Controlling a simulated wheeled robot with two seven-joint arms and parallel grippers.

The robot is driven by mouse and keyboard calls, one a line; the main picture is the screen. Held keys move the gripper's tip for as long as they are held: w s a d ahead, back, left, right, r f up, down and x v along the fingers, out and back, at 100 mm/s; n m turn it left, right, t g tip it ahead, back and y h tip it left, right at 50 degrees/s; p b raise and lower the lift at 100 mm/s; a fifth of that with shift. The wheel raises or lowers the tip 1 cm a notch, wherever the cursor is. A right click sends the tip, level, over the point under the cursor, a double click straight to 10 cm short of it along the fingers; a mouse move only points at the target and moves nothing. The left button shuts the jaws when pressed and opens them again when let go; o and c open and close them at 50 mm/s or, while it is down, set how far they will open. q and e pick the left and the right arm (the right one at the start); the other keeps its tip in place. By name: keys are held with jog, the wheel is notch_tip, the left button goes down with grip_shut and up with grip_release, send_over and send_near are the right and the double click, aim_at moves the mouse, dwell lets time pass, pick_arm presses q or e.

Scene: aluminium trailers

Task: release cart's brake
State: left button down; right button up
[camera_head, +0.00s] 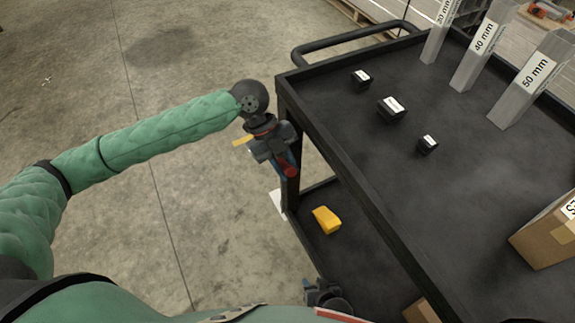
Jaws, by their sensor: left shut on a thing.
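The black cart (350,180) fills the right side of the head view, with its near-left corner post in front of my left arm. My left gripper (279,155) is beside that post, below the top tray's rim. It is shut on the brake handle (290,170), of which a red end shows. The gripper hides most of the handle, so its exact angle cannot be told. My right gripper (325,296) is low at the bottom edge, close to the cart's lower shelf. Its fingers are not clear.
The top tray holds several small black blocks (391,108), labelled grey profiles (484,45) and a cardboard box (548,232). A yellow object (326,220) lies on the lower shelf. A push bar (345,40) sticks out at the far end. The concrete floor at left is clear.

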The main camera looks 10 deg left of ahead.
pick_arm(q)
jog(key=shift+w+a+r+g+p, duration=0.2)
jog(key=shift+r+g+p, duration=0.15)
jog(key=shift+r, duration=0.3)
jog(key=shift+w+a+r+g+h+p, duration=0.25)
jog(key=shift+w+r+g+h+p, duration=0.15)
jog(key=shift+w+g+h+p, duration=0.15)
pick_arm(e)
jog(key=shift+w+r, duration=0.2)
jog(key=shift+r, duration=1.3)
pick_arm(q)
jog(key=shift+s, duration=0.1)
pick_arm(e)
jog(key=shift+a, duration=0.1)
pick_arm(q)
jog(key=c, duration=1.2)
grip_release()
jog(key=shift+c, duration=0.2)
jog(key=v, duration=0.7)
jog(key=shift+a+r, duration=0.25)
jog(key=shift+r, duration=0.05)
pick_arm(e)
jog(key=shift+f, duration=0.1)
